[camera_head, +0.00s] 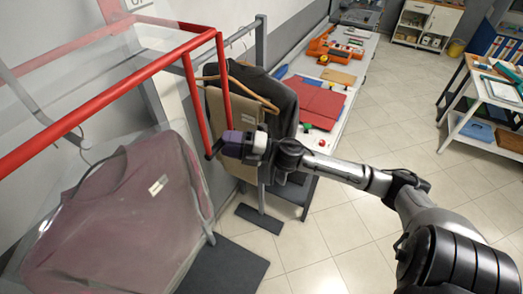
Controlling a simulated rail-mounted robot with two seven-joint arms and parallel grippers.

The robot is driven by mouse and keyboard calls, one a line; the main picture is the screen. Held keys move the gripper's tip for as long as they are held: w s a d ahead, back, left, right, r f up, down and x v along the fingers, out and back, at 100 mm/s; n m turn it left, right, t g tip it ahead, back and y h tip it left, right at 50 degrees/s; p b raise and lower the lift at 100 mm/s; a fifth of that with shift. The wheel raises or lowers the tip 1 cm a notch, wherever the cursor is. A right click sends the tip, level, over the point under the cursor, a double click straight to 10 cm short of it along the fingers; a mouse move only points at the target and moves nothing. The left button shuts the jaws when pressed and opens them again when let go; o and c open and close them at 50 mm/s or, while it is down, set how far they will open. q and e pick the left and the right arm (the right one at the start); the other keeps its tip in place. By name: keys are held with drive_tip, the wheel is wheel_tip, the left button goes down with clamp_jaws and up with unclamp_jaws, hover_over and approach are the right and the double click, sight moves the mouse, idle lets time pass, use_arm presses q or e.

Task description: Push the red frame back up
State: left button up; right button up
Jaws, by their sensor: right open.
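The red frame (108,96) is made of red tubes and fills the upper left of the head view. Its long bars run back from the left edge, and two red posts hang from their far end, near a short dark bar (215,149). My right gripper (231,144) is open beside the lower end of these posts, next to the dark bar. I cannot tell whether it touches the bar, and its jaws are partly hidden. My left gripper is not in view.
A mauve shirt (128,222) under clear plastic hangs at left. Dark and tan garments (280,95) hang behind my right gripper on a grey rack (260,40). A long table (338,90) holds red cloth and tools.

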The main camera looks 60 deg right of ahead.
drive_tip(key=b+v, duration=0.3)
drive_tip(key=v, duration=0.8)
drive_tip(key=shift+s, duration=0.15)
idle(0.3)
